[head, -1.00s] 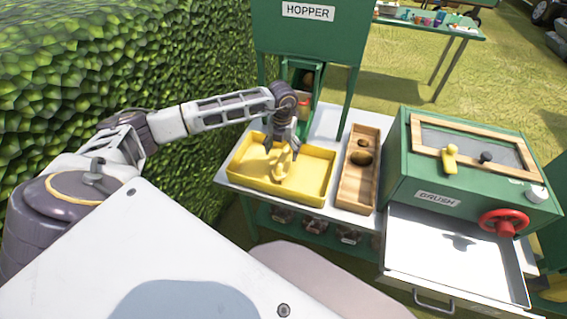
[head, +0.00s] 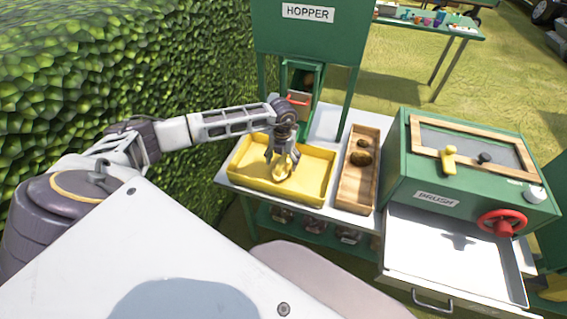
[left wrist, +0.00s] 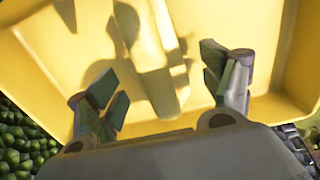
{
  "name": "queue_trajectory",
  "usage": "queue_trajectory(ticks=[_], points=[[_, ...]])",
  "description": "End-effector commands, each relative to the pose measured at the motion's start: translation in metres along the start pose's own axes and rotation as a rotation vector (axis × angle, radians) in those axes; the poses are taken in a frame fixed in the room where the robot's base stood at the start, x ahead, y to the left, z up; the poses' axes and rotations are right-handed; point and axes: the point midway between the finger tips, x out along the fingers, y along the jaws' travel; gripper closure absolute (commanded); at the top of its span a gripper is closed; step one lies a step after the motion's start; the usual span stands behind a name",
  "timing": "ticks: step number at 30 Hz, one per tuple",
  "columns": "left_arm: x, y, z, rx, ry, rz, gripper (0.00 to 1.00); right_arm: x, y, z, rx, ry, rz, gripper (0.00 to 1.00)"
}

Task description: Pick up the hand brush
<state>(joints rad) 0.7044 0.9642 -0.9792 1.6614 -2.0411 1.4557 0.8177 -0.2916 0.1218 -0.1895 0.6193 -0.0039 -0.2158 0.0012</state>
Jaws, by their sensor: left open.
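A yellow tray (head: 318,191) lies on the bench. Inside it is a yellow handled object (head: 286,168), partly hidden by my left gripper (head: 282,159); its colour matches the tray, and I cannot tell for sure that it is the hand brush. In the left wrist view the yellow object (left wrist: 158,72) stretches between the open fingers of my left gripper (left wrist: 162,88), over the tray floor. The fingers are apart and not closed on it. My right gripper is not in view.
A wooden tray (head: 349,187) with dark holes or lumps stands right of the yellow tray. Further right is a green machine (head: 415,160) with a red wheel (head: 502,224) and a pulled-out white drawer (head: 430,250). The green hopper (head: 306,40) stands behind. A hedge (head: 110,60) borders the left.

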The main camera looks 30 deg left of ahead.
Motion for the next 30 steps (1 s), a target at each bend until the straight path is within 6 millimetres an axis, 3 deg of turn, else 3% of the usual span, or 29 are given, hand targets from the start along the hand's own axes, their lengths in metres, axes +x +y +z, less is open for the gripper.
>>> queue_trajectory(ticks=[8, 15, 23, 30], points=[[0.025, 0.0, -0.001, 0.0, 0.0, -0.001, 0.19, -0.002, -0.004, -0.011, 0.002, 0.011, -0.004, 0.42], [0.026, 0.0, -0.001, 0.0, 0.0, 0.0, 0.19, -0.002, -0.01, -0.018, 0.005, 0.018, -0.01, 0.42], [0.026, 0.0, -0.001, 0.0, 0.0, -0.001, 0.19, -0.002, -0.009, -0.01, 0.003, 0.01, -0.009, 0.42], [0.026, 0.0, -0.001, 0.0, 0.0, -0.001, 0.5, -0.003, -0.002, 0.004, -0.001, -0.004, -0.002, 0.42]])
